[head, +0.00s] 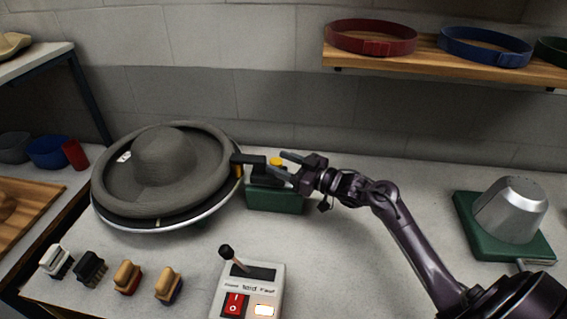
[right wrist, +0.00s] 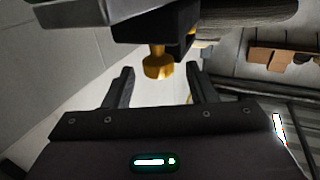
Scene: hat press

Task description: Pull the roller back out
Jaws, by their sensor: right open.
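The roller unit has a green base (head: 276,199) and a black upper part (head: 248,159) that reaches left to the hat's brim. A yellow knob (head: 277,162) sits on it. The grey wide-brimmed hat (head: 165,157) rests on a round plate beside it. My right gripper (head: 287,167) is open at the right side of the unit, close to the knob. In the right wrist view the yellow knob (right wrist: 158,66) shows between and just beyond the two open fingers (right wrist: 163,78); no contact shows. The roller itself cannot be made out clearly. My left gripper is not in view.
A control box (head: 248,289) with a lever and red switch stands in front. Several brushes (head: 127,278) lie at the front left. A metal block on a green base (head: 505,225) stands at the right. A shelf (head: 440,62) with hat bands is above. The table's middle right is clear.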

